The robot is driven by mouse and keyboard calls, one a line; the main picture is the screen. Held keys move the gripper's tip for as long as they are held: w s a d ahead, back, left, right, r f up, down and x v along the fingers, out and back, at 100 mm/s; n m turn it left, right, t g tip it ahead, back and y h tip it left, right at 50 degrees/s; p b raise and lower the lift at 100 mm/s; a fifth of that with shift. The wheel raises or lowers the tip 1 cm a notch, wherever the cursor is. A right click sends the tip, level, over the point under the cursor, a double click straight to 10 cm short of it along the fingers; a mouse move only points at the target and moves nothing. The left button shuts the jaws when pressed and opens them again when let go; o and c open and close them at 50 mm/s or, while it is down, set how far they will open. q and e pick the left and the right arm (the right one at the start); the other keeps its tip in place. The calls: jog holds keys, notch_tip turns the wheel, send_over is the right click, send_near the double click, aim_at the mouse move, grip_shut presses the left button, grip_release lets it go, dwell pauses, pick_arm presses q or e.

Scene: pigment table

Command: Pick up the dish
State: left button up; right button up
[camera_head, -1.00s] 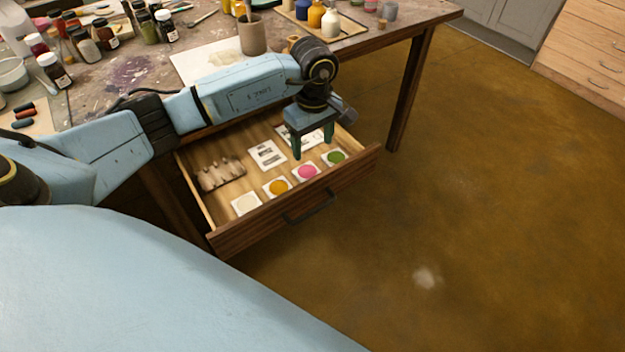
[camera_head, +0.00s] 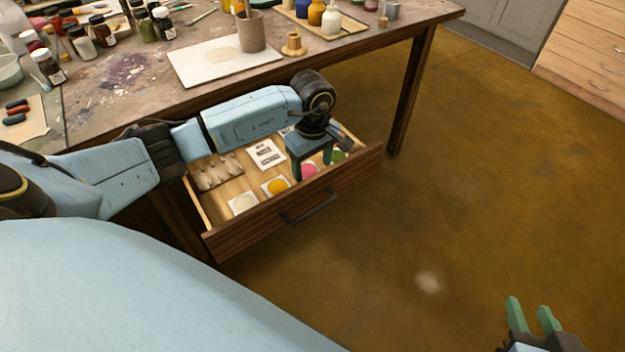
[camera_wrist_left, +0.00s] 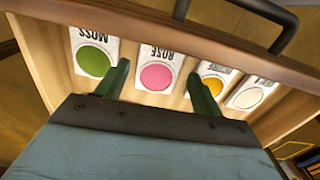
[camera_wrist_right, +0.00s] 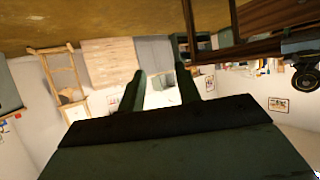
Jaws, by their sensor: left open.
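Small round pigment dishes sit on labelled white cards in the open drawer: cream (camera_head: 243,204), yellow (camera_head: 277,187), pink (camera_head: 309,170) and green (camera_head: 338,156). My left gripper (camera_head: 312,166) is open and empty, pointing down over the pink dish. In the left wrist view its fingertips (camera_wrist_left: 158,73) straddle the pink dish (camera_wrist_left: 156,76), whose card reads ROSE. The green dish (camera_wrist_left: 93,62), marked MOSS, lies to the left there, with yellow and cream to the right. Contact with the pink dish cannot be told. My right gripper (camera_head: 530,308) is open and empty over the floor.
The drawer front (camera_head: 290,205) with its dark handle (camera_head: 310,207) stands close to the dishes. A lumpy pale-brown rack (camera_head: 215,172) and a printed card (camera_head: 266,154) lie behind them. The table above holds jars, a cup (camera_head: 251,32) and a paper sheet (camera_head: 205,68).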

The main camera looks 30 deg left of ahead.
pick_arm(q)
notch_tip(320, 180, down, 2)
jog(key=shift+f+b, duration=0.15)
jog(key=shift+b, duration=0.25)
jog(key=shift+f, duration=0.15)
pick_arm(e)
jog(key=r+t, duration=0.1)
jog(key=w+a+r+t, duration=0.1)
jog(key=r, duration=0.1)
jog(key=r+t+y, duration=0.1)
jog(key=shift+w+a+r, duration=0.2)
jog(key=shift+w, duration=0.2)
pick_arm(q)
jog(key=shift+c, duration=0.2)
jog(key=c, duration=0.8)
